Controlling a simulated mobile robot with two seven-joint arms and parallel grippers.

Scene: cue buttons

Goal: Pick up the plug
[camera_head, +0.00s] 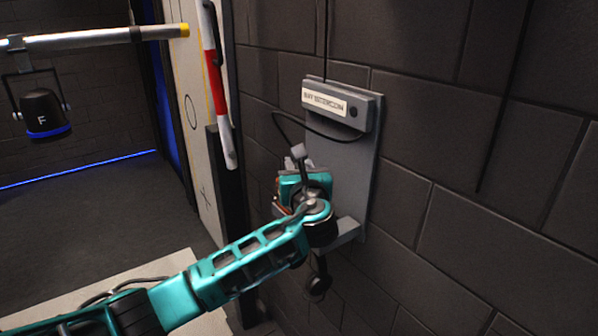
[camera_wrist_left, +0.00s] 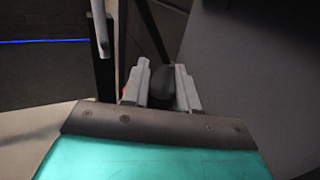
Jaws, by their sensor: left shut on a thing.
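In the left wrist view, the plug (camera_wrist_left: 161,86) shows as a dark, rounded piece between the two grey fingers of my left gripper (camera_wrist_left: 159,70). The fingers are shut on it. In the head view, my teal left arm reaches in from the lower left to a small grey panel on the wall. My wrist hides the fingers and most of what they hold there. A light grey piece (camera_head: 298,152) stands just above my wrist, where a black cord (camera_head: 282,128) ends. I cannot tell whether it is part of the plug. My right gripper is out of view.
The grey wall panel (camera_head: 350,178) carries a box labelled intercom (camera_head: 336,104) and a small ledge (camera_head: 345,231) close beside my wrist. A red and white bar (camera_head: 217,85) stands left of it. A black lamp-like thing marked F (camera_head: 42,110) hangs at the far left.

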